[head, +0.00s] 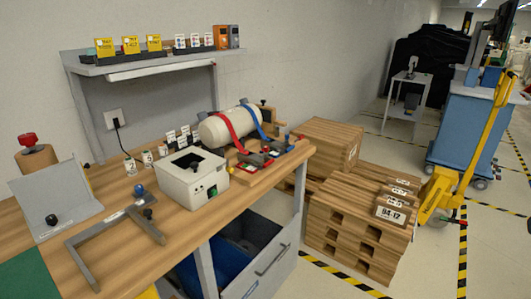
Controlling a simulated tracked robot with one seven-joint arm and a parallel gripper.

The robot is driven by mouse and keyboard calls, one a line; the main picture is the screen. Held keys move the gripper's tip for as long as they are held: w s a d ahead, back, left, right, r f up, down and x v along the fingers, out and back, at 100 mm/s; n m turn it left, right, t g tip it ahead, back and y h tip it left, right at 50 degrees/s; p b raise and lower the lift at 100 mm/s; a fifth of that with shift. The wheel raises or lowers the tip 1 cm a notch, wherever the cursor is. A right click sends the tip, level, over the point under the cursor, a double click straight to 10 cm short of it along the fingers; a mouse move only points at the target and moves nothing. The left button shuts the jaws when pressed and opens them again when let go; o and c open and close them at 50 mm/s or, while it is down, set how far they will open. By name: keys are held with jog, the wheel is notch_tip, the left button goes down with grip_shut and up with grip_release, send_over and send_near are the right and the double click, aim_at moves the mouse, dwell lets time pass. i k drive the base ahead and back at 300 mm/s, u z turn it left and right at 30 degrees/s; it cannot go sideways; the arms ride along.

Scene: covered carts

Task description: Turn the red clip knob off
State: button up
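A red knob (28,139) sits on top of a brown, wood-like block (38,158) at the far left of the workbench. A white cylinder (230,128) lies on a wooden board (272,170) on the right part of the bench. A red strap (229,133) and a blue strap (254,124) run over it to dark buckles at the front of the board. Small red parts (300,138) show at the board's right end. They are too small to tell which is the red clip knob, or how any knob is turned. My gripper is not in view.
A white box (190,180) with a dark top opening stands mid-bench. A grey bracket (52,200) with a black knob and a grey angled frame (85,246) lie at left. Stacked pallets (352,215) and a yellow pallet jack (440,195) stand right of the bench.

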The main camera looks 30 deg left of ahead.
aim_at(267, 148)
jog(key=u, duration=0.4)
jog(key=i, duration=0.95)
jog(key=u, duration=0.95)
jog(key=i, duration=0.55)
jog(key=u, duration=0.25)
jog(key=k, duration=0.9)
jog(key=u, duration=0.2)
jog(key=i, duration=0.9)
jog(key=z, duration=0.15)
